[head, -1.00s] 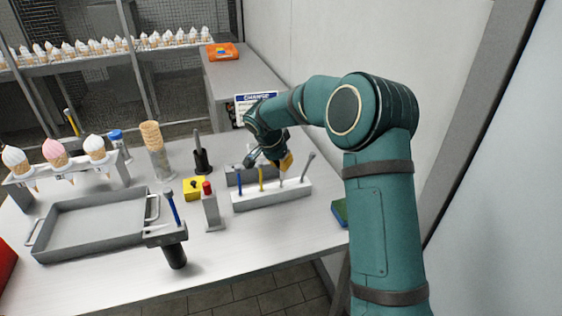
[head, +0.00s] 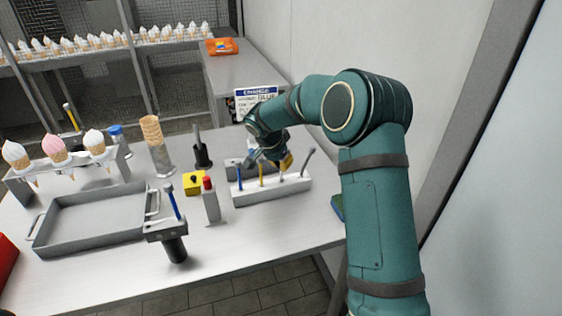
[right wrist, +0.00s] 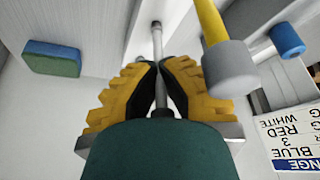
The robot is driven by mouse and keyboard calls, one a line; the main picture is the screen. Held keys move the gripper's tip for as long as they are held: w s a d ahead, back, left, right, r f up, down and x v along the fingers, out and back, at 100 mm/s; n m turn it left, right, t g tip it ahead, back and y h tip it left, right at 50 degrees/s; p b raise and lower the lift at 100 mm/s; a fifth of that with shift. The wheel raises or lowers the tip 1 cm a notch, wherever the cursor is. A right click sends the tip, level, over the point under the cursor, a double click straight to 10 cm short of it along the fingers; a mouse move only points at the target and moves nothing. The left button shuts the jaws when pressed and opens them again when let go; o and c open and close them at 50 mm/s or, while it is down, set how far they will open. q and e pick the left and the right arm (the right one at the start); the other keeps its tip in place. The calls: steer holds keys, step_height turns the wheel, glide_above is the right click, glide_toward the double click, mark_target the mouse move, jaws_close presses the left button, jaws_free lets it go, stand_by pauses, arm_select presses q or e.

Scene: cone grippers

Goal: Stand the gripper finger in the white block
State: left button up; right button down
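The white block (head: 275,192) lies on the table in the head view. A blue finger (head: 240,177) and a yellow finger (head: 261,174) stand in it, and a grey one (head: 306,163) leans right at its right end. My right gripper (head: 285,163) is above the block, between the yellow and the leaning grey finger. In the right wrist view its yellow jaws (right wrist: 160,68) close around a slim grey finger (right wrist: 157,46). That finger's lower end is at or over the block; whether it is seated is unclear. My left gripper is out of view.
A yellow button box (head: 194,183), a grey post with a red top (head: 210,200) and a black holder (head: 202,155) stand left of the block. A grey tray (head: 90,236) lies farther left. A green-and-blue sponge (right wrist: 50,57) lies near the block's right side.

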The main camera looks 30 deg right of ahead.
steer(key=shift+f, duration=0.25)
steer(key=c, duration=1.1)
jaws_free()
steer(key=shift+o, duration=0.2)
steer(key=v, duration=1.2)
steer(key=shift+s, duration=0.1)
